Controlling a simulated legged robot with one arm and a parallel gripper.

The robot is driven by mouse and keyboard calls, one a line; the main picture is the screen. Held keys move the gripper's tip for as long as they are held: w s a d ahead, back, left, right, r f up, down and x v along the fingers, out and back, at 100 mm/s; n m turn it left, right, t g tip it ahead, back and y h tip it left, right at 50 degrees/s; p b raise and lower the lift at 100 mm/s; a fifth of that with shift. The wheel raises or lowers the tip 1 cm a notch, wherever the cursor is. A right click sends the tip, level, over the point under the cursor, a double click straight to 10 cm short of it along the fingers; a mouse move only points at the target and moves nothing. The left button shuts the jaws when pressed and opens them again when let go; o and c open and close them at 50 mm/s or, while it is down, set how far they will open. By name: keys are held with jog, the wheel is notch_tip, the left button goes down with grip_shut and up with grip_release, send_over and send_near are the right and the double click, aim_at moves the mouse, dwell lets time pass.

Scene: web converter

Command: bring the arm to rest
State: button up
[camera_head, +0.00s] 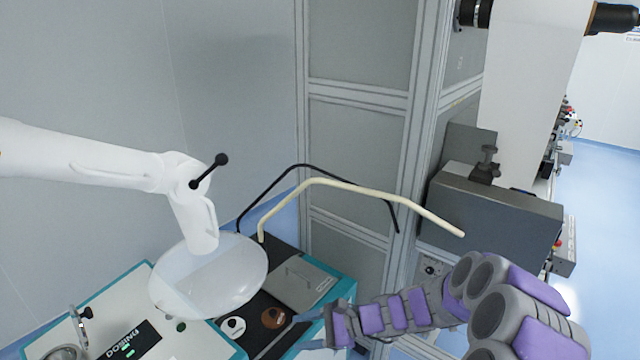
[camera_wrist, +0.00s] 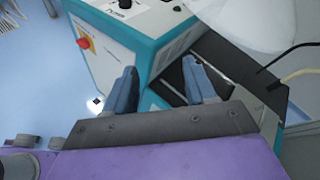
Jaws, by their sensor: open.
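My gripper (camera_head: 303,331) is at the lower middle of the head view, at the end of my grey and purple arm. It is beside the front right of the teal-edged machine. In the wrist view my gripper (camera_wrist: 160,70) shows two blue fingers spread apart with nothing between them. The fingers point toward the teal and white machine (camera_wrist: 150,42), and its corner shows between and beyond them. I cannot tell the exact gap between the fingers and the machine.
A white jointed extraction arm (camera_head: 90,158) with a clear hood (camera_head: 235,285) hangs over the dosing machine (camera_head: 95,310). Black and cream tubes (camera_head: 375,190) rise behind. A framed grey cabinet (camera_head: 358,140) and a web machine (camera_head: 490,215) stand right. Blue floor (camera_head: 600,200) is open at far right.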

jog(key=s+d+r+n+g+h, duration=0.1)
jog(key=s+r+n+h, duration=0.15)
jog(key=s, duration=0.35)
jog(key=s+r+n+g+h, duration=0.1)
jog(key=s+r+n+g, duration=0.1)
jog(key=s+r+n, duration=0.3)
jog(key=s+d+r+n+g+h, duration=0.1)
jog(key=s+n+h, duration=0.1)
jog(key=s, duration=0.6)
jog(key=s+d+r+n+t+h, duration=0.1)
jog(key=s+d+n+h, duration=0.3)
jog(key=s+d+h, duration=0.4)
jog(key=s+d+r, duration=0.1)
jog(key=s+d, duration=0.5)
jog(key=d, duration=0.1)
jog(key=shift+s+d+r, duration=0.15)
jog(key=shift+s+d, duration=0.25)
jog(key=shift+d+n, duration=0.15)
jog(key=shift+n, duration=0.1)
